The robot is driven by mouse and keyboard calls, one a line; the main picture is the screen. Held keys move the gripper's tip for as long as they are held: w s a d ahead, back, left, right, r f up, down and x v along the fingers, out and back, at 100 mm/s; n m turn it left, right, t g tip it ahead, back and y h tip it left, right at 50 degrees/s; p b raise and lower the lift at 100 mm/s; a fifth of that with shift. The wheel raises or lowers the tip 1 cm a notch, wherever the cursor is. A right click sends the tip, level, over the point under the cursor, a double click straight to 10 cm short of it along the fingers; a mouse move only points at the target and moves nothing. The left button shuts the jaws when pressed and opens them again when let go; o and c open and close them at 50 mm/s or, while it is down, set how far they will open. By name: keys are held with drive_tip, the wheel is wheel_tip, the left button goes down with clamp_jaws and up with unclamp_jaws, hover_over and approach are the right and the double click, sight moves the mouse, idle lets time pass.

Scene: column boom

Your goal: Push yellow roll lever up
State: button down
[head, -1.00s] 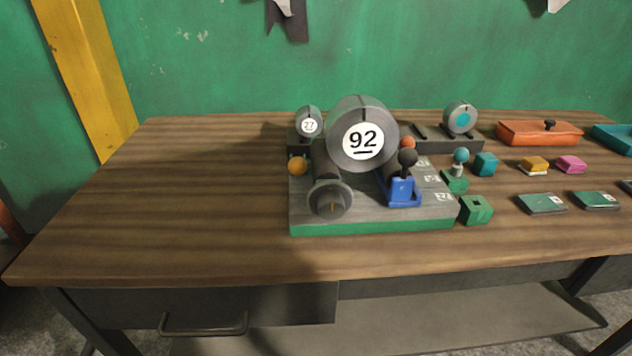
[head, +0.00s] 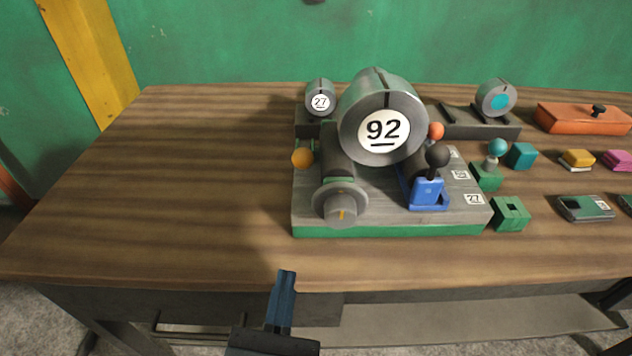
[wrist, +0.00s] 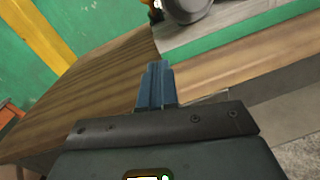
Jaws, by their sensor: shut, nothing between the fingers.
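The yellow-orange ball knob (head: 302,159) of a lever sticks out at the left side of the grey machine with the green base (head: 390,231). A big round drum marked 92 (head: 384,132) sits on the machine, with a grey dial (head: 341,205) in front of it. My gripper (head: 286,273) is shut and empty, in front of the machine near the table's front edge, below and apart from the yellow knob. In the wrist view my blue fingers (wrist: 156,70) are together. There, a little of the yellow knob (wrist: 155,12) shows at the top edge, beside the dial.
A blue lever with a black ball (head: 437,157) stands on the machine's right part. An orange ball (head: 436,130) is behind it. Green blocks (head: 510,214), coloured pieces and an orange box (head: 585,118) lie to the right. The table (head: 170,180) is clear on the left.

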sight(304, 154)
drive_tip(key=shift+w+a+r+h, duration=0.1)
drive_tip(key=shift+a+r+h, duration=0.15)
drive_tip(key=shift+r, duration=0.2)
drive_tip(key=shift+w+a+r+h, duration=0.1)
drive_tip(key=shift+r+h, duration=0.15)
drive_tip(key=shift+r, duration=0.15)
drive_tip(key=shift+w, duration=0.15)
drive_tip(key=w, duration=0.3)
drive_tip(key=w+d, duration=0.1)
drive_tip(key=w, duration=0.5)
drive_tip(key=shift+w+d+r, duration=0.25)
drive_tip(key=shift+d+r, duration=0.05)
drive_tip(key=shift+d, duration=0.1)
drive_tip(key=shift+w+d+r+p, duration=0.3)
drive_tip(key=shift+w+r+p, duration=0.3)
drive_tip(key=shift+w+r, duration=0.3)
drive_tip(key=shift+w+d+r, duration=0.2)
drive_tip(key=shift+w+r, duration=0.2)
drive_tip(key=shift+r, duration=0.15)
drive_tip(key=shift+a+r+p, duration=0.1)
drive_tip(key=shift+r+p, duration=0.05)
drive_tip(key=shift+p, duration=0.25)
